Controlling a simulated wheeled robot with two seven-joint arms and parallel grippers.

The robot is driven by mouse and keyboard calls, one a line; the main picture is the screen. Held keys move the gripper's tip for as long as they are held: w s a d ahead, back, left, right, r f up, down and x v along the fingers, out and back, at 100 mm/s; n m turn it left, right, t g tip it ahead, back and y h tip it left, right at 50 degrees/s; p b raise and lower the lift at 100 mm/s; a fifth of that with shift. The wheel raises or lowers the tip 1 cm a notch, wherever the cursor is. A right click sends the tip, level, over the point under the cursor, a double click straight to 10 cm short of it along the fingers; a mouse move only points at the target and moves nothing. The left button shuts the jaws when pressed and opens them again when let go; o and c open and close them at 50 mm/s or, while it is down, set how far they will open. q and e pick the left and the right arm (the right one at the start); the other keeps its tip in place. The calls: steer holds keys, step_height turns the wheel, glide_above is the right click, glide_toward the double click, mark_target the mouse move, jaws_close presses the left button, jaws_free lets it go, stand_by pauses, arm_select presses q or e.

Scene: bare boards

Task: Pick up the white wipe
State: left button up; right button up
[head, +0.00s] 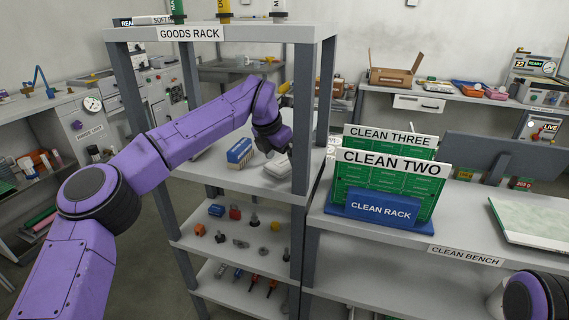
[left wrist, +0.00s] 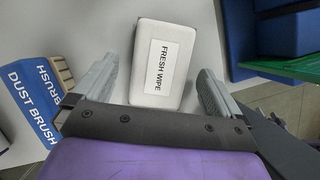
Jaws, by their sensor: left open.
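The white wipe (left wrist: 148,92) is a white block with a "FRESH WIPE" label in the left wrist view. My left gripper (left wrist: 157,80) is open, with one finger on each side of the wipe's near part and visible gaps to both. In the head view my left gripper (head: 283,150) is at the wipe, its fingers small and mostly hidden. Only a part of my right arm shows at the lower right of the head view; its gripper is not visible.
A blue dust brush (left wrist: 33,101) stands close to the left finger; it also shows in the head view (head: 239,152). The goods rack (head: 305,110) has posts near my arm.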

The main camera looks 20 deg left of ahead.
arm_select(q)
steer(key=shift+w+d+f, duration=0.1)
steer(key=shift+w+f, duration=0.2)
steer(key=shift+f, duration=0.3)
steer(key=shift+s, duration=0.1)
steer(key=c, duration=1.1)
steer(key=shift+o, duration=0.2)
